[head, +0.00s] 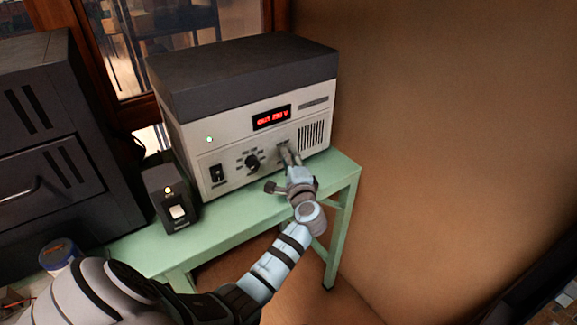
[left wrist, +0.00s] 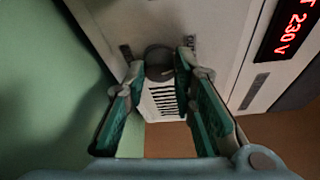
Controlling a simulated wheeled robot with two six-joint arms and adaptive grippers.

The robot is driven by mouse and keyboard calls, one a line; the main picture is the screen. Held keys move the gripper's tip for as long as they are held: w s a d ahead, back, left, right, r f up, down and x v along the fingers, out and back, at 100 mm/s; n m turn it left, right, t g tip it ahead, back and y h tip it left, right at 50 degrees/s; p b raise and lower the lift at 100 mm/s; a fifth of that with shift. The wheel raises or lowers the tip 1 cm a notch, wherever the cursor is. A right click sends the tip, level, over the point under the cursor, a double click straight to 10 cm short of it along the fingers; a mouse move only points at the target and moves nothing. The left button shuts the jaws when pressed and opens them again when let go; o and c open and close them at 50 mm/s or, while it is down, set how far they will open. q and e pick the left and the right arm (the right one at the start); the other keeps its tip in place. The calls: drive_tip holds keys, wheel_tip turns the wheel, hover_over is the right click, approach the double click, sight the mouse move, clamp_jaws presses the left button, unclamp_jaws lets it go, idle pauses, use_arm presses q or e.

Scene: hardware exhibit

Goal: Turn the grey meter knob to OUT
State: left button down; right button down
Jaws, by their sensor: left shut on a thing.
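The grey meter knob (left wrist: 158,62) shows in the left wrist view as a dark grey round knob between my two fingertips. My left gripper (head: 288,155) is shut on it at the right part of the cream front panel (head: 229,184); its fingers also show in the left wrist view (left wrist: 160,75). In the head view the gripper hides the knob, and its pointer mark cannot be made out. The red display (head: 271,118) above reads OUT 230 V. My right gripper is not in view.
A larger black knob (head: 252,163) and a black switch (head: 217,174) sit left of my gripper on the panel. A small black box (head: 170,197) stands beside the unit on the green table (head: 225,221). A dark cabinet (head: 60,170) stands at left, a brown wall (head: 450,130) at right.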

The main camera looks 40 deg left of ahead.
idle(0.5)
use_arm(q)
drive_tip(key=c, duration=1.3)
unclamp_jaws()
drive_tip(key=shift+c, duration=0.2)
drive_tip(key=v, duration=0.7)
drive_tip(key=shift+s+d, duration=0.2)
drive_tip(key=shift+d, duration=0.05)
drive_tip(key=shift+a, duration=0.1)
